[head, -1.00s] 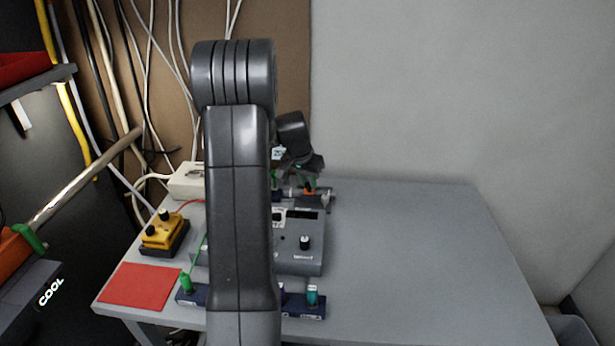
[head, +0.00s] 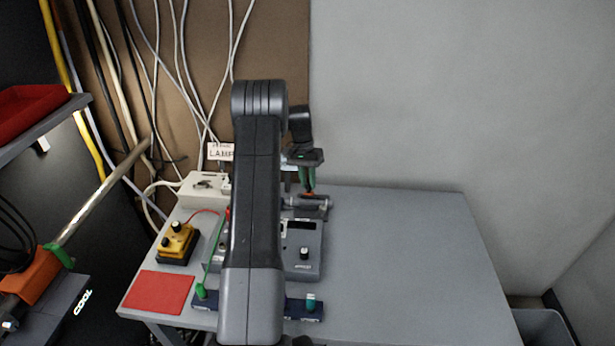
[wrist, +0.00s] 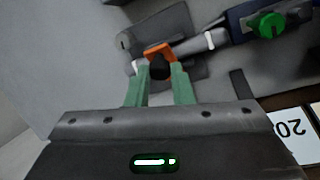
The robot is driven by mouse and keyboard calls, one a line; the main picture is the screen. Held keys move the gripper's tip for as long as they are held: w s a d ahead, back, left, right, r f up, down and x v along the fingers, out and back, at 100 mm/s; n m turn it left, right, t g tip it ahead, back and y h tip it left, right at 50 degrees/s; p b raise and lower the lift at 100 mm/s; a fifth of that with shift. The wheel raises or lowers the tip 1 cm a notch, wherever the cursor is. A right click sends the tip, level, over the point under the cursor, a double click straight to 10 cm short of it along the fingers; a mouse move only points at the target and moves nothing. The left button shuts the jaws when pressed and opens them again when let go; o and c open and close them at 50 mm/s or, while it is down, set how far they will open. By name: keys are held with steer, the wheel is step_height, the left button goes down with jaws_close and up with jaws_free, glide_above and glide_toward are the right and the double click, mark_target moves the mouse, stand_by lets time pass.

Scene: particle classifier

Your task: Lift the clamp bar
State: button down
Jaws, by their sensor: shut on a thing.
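The knob sits by an orange piece (wrist: 161,49), which I take for the clamp bar, lying across a light grey cylinder (wrist: 206,42). In the head view my gripper (head: 307,188) points down at the back end of the grey classifier unit (head: 308,261). A bit of orange (head: 308,194) shows at its fingertips. I cannot tell whether the bar is raised. My arm hides part of the unit.
Left of my arm are a yellow box with black knobs (head: 178,243), a red mat (head: 160,292) and a cream box (head: 200,193). A blue strip (head: 262,306) with a teal-topped vial lies in front. The table (head: 400,265) is clear on the right.

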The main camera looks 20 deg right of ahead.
steer(key=shift+w+d, duration=0.15)
steer(key=shift+w, duration=0.05)
stand_by(0.5)
steer(key=c, duration=1.3)
jaws_free()
steer(key=shift+o, duration=0.2)
steer(key=shift+r, duration=0.1)
steer(key=b+v, duration=0.1)
steer(key=v, duration=0.6)
steer(key=shift+w+r, duration=0.15)
steer(key=shift+w, duration=0.1)
steer(key=x, duration=0.4)
steer(key=p+x, duration=0.1)
steer(key=x, duration=0.3)
steer(key=shift+s+r, duration=0.15)
steer(key=shift+s, duration=0.05)
steer(key=shift+s+a+b, duration=0.2)
steer(key=shift+b, duration=0.35)
